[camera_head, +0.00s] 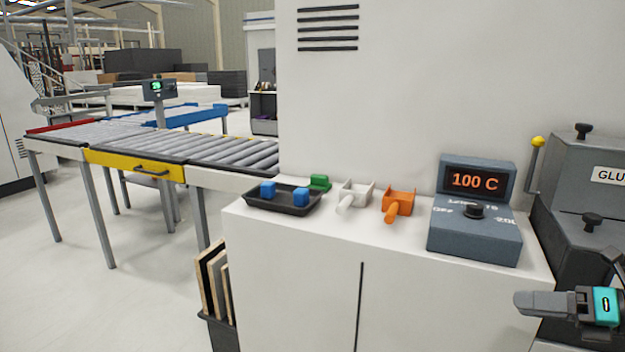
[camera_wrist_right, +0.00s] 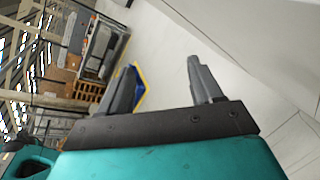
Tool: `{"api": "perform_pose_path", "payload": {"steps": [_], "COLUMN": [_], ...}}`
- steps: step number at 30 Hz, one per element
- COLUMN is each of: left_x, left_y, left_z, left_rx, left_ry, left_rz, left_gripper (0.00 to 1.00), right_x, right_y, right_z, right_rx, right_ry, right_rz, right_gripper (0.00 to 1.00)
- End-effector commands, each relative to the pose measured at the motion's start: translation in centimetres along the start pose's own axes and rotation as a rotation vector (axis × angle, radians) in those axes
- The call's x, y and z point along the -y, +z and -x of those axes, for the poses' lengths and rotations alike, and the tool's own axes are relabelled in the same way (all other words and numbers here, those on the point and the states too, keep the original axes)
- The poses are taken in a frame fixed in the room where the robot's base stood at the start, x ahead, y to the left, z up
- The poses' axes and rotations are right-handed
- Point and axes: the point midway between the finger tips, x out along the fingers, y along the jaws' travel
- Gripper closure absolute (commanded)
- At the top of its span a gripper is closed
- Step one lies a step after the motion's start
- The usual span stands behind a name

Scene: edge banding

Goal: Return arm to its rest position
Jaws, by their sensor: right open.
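My right gripper (camera_head: 545,304) is at the lower right of the head view, beside the front right edge of the white cabinet. In the right wrist view its two grey fingers (camera_wrist_right: 165,88) stand apart with nothing between them. The right forearm mostly lies outside the head view. My left gripper does not show.
On the white cabinet (camera_head: 290,260) stand a control box (camera_head: 475,245) reading 100 C, an orange part (camera_head: 398,204), a white part (camera_head: 355,194) and a black tray (camera_head: 283,204) with blue blocks. A dark glue machine (camera_head: 590,180) stands right. A roller conveyor (camera_head: 210,150) is left.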

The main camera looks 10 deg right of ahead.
Motion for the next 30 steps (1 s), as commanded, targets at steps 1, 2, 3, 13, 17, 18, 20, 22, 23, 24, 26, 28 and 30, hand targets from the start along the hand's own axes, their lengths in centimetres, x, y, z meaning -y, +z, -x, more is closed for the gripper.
{"api": "perform_pose_path", "payload": {"steps": [1, 2, 3, 13, 17, 18, 20, 22, 23, 24, 26, 28, 30], "left_x": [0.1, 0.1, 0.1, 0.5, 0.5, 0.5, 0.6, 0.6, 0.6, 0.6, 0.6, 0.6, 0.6], "left_y": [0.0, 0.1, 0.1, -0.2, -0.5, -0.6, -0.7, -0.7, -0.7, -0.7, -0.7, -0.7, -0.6], "left_z": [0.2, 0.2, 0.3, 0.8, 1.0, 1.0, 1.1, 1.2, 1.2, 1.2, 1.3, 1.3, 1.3], "left_rx": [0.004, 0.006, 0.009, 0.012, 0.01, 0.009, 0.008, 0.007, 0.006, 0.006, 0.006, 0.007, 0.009], "left_ry": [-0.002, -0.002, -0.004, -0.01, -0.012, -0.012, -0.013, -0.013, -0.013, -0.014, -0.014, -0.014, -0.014], "left_rz": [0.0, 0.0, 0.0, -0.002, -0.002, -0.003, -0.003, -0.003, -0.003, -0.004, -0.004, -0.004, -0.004], "left_gripper": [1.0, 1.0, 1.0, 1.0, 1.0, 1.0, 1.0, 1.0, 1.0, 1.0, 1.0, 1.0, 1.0], "right_x": [1.1, 1.7, 2.4, 4.9, 3.3, 2.5, 1.2, -0.4, -1.1, -1.9, -2.9, -3.8, -4.2], "right_y": [-1.8, -2.8, -4.2, -17.6, -23.1, -24.6, -26.6, -28.5, -29.1, -29.8, -30.7, -31.3, -31.6], "right_z": [-0.2, -0.4, -0.7, -5.2, -8.2, -9.3, -10.8, -12.5, -13.2, -13.9, -14.8, -15.5, -15.9], "right_rx": [0.08, 0.123, 0.18, 0.58, 0.698, 0.728, 0.765, 0.798, 0.807, 0.818, 0.829, 0.836, 0.84], "right_ry": [-0.011, -0.019, -0.03, -0.069, -0.067, -0.065, -0.063, -0.062, -0.061, -0.061, -0.062, -0.063, -0.065], "right_rz": [-0.148, -0.231, -0.345, -1.326, -1.726, -1.845, -2.014, -2.185, -2.249, -2.323, -2.412, -2.481, -2.518], "right_gripper": [0.35, 0.35, 0.35, 0.35, 0.35, 0.35, 0.35, 0.35, 0.35, 0.35, 0.35, 0.35, 0.35]}}
